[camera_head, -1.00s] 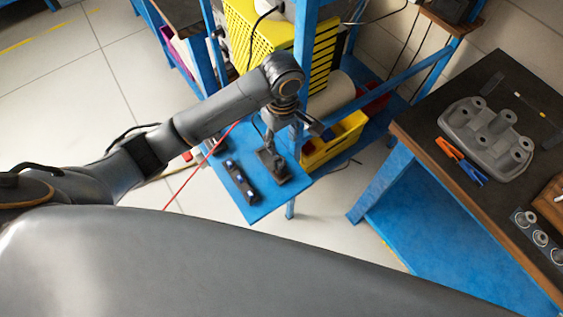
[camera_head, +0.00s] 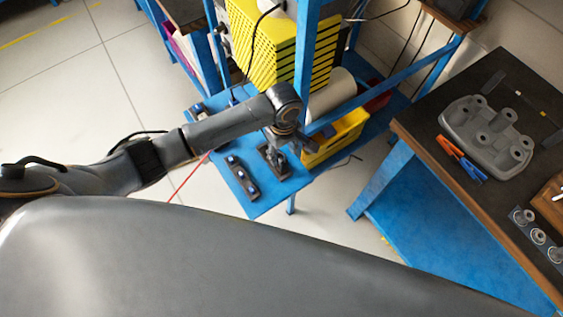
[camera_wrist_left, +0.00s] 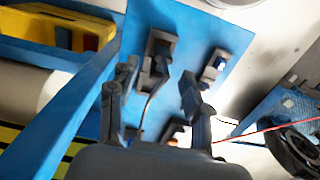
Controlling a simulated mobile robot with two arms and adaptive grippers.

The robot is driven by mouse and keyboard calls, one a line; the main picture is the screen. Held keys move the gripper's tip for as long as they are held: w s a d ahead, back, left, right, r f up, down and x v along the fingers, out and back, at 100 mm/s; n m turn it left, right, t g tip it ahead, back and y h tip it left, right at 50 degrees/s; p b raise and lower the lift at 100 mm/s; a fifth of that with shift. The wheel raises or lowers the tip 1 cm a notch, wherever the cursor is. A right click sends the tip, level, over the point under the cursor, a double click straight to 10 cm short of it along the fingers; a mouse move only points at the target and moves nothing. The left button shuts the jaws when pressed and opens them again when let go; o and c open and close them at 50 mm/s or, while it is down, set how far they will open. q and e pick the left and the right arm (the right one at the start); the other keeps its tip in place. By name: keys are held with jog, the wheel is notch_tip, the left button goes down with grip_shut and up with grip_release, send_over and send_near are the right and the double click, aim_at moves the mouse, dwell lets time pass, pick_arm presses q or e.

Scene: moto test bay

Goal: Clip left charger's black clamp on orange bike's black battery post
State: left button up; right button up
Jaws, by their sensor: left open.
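My left gripper (camera_head: 279,148) is over the blue shelf in the head view, close to a dark clamp-like piece on a black base (camera_head: 272,163). In the left wrist view my left gripper (camera_wrist_left: 159,72) is open. The dark piece (camera_wrist_left: 158,62) shows between and beyond its fingertips, with a thin grey cable trailing back between the fingers. I cannot tell whether the fingers touch it, or surely that it is the black clamp. A red cable (camera_wrist_left: 270,130) runs off to the right. The orange bike and its battery post are not in view. My right gripper is not in view.
A second dark holder (camera_head: 241,177) lies on the blue shelf (camera_head: 262,205). Blue uprights, yellow slotted panels (camera_head: 262,45) and a yellow bin (camera_head: 335,138) stand close by. A workbench (camera_head: 440,110) with a grey casting (camera_head: 487,132) and orange-and-blue pliers-like tools (camera_head: 460,160) is at right.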

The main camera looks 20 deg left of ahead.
aim_at(281, 158)
pick_arm(q)
jog(key=shift+w+a+f+p, duration=0.15)
jog(key=shift+f+p, duration=0.2)
jog(key=shift+f, duration=0.95)
jog(key=shift+s+a+f+p, duration=0.1)
jog(key=shift+f+p, duration=0.25)
jog(key=shift+f, duration=0.95)
grip_shut()
